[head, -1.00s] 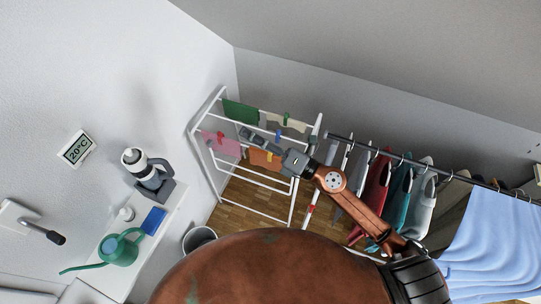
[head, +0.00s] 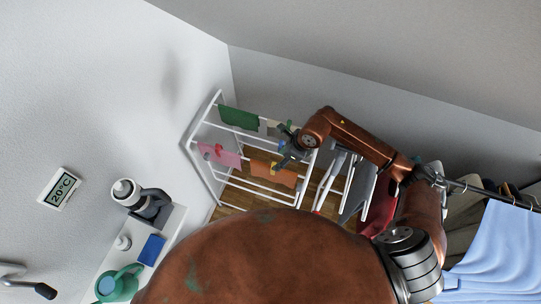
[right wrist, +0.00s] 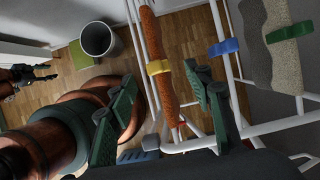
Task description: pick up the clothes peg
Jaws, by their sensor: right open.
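My right gripper (head: 283,150) is over the right part of the white drying rack (head: 208,118) in the head view. In the right wrist view its two green fingers (right wrist: 166,80) are apart with nothing gripped. A yellow clothes peg (right wrist: 157,67) sits on the orange cloth (right wrist: 150,35), just beyond the fingertips and between them in that view. A blue peg (right wrist: 224,47) is to the right of the fingers, and a green peg (right wrist: 290,32) is on a pale speckled cloth. A red peg (head: 218,149) is on the pink cloth. A dark gripper, seemingly my left (right wrist: 32,78), shows small at the left edge.
White rack bars run close around my right fingers. Hanging clothes (head: 358,190) are right of the rack, below my arm. A grey bin (right wrist: 98,40) stands on the wooden floor. A shelf at the left holds a watering can (head: 118,283) and a blue box (head: 151,250).

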